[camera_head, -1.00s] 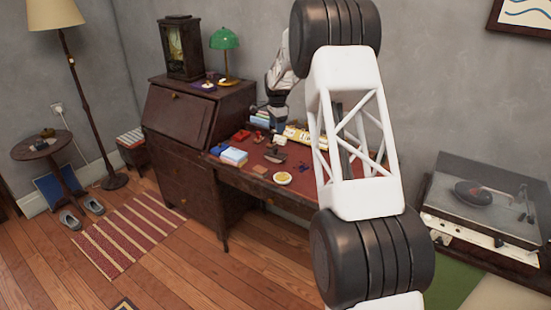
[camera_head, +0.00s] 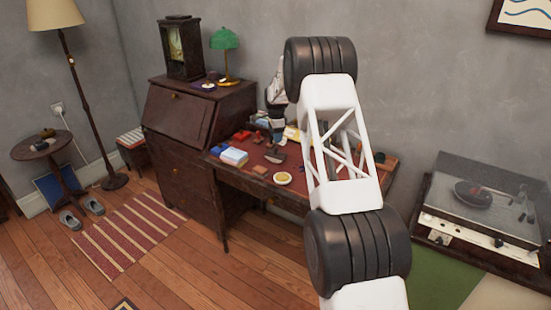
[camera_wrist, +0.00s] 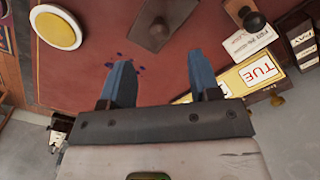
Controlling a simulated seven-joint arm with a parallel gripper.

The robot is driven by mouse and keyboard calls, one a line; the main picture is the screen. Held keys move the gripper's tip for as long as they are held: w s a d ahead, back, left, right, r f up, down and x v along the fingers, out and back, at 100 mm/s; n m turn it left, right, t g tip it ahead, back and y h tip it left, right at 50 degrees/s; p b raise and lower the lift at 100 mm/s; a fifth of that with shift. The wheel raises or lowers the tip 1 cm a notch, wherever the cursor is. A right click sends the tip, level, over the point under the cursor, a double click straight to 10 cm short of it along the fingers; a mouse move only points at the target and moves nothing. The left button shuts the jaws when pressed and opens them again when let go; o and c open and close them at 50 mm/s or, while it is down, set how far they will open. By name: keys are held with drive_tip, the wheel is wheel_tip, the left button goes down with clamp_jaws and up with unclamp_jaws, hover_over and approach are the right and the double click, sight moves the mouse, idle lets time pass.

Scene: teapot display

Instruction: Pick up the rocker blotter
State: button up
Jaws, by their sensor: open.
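The rocker blotter (camera_wrist: 157,22) appears to be the dark brown piece with a knob at the top middle of the wrist view. It lies on the red desk top (camera_wrist: 95,75), and its upper end is cut off by the frame. In the head view it seems to be the dark piece (camera_head: 275,156) behind the yellow dish. My gripper (camera_wrist: 160,62) has its two blue fingers apart with nothing between them. The blotter shows beyond the fingertips, roughly in line with the gap, and apart from them. In the head view my gripper (camera_head: 277,136) is small and partly hidden among the desk things.
A white-rimmed yellow dish (camera_wrist: 56,27) lies left in the wrist view. A knobbed stamp (camera_wrist: 252,18) and a yellow "TUE" calendar (camera_wrist: 258,73) are at right. Dark spots mark the desk between. Blue and white books (camera_head: 234,156) lie on the desk's left.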

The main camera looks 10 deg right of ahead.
sight(275, 148)
drive_tip(key=shift+f, duration=1.2)
drive_tip(key=shift+a+f, duration=0.15)
drive_tip(key=shift+f, duration=2.5)
clamp_jaws()
drive_tip(key=shift+r, duration=0.15)
